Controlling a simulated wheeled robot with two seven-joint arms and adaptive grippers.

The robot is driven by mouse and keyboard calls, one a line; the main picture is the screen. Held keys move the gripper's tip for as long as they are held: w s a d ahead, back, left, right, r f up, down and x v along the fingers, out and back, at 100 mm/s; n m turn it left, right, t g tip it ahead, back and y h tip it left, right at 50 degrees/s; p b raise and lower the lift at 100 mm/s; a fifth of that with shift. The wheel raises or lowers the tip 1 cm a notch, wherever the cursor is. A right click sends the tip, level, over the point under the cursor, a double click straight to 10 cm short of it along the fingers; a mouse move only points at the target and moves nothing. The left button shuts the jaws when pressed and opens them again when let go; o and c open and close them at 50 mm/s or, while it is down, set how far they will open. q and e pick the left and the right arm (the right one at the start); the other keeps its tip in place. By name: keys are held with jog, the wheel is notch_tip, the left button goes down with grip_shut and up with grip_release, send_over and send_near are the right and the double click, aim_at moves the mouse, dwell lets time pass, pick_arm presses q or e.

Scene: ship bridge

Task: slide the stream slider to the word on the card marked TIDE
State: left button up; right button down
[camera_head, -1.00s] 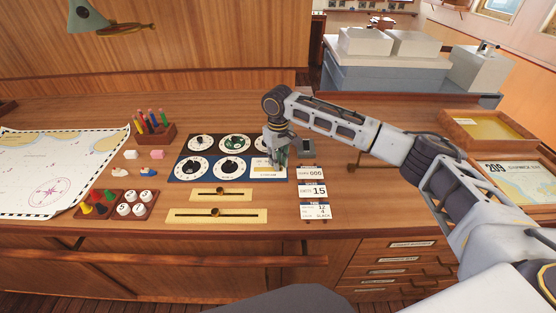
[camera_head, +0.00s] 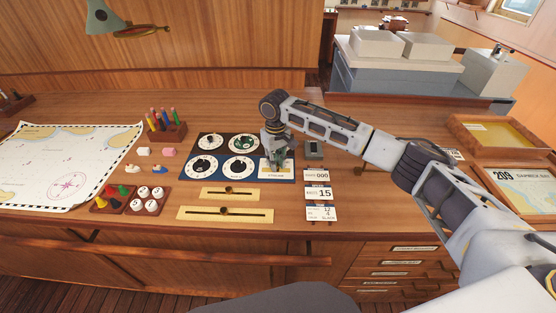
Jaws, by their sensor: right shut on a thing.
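The stream slider's pale plate (camera_head: 277,175) sits at the lower right of the dark blue dial panel (camera_head: 213,156), with small lettering along its lower edge. My right gripper (camera_head: 277,162) points down over this plate and is shut on the slider's knob, which its fingers hide. The cards stand in a column to the right of the panel. The lowest card (camera_head: 321,213) shows 12, 4 and a word that looks like SLACK; its heading is too small to read. My left gripper is out of view.
Two brass sliders (camera_head: 230,193) (camera_head: 225,213) lie in front of the panel. A chart (camera_head: 65,165), a pencil holder (camera_head: 167,131) and a peg tray (camera_head: 130,200) are on the left.

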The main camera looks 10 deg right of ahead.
jog(key=c, duration=1.3)
grip_release()
notch_tip(320, 180, up, 12)
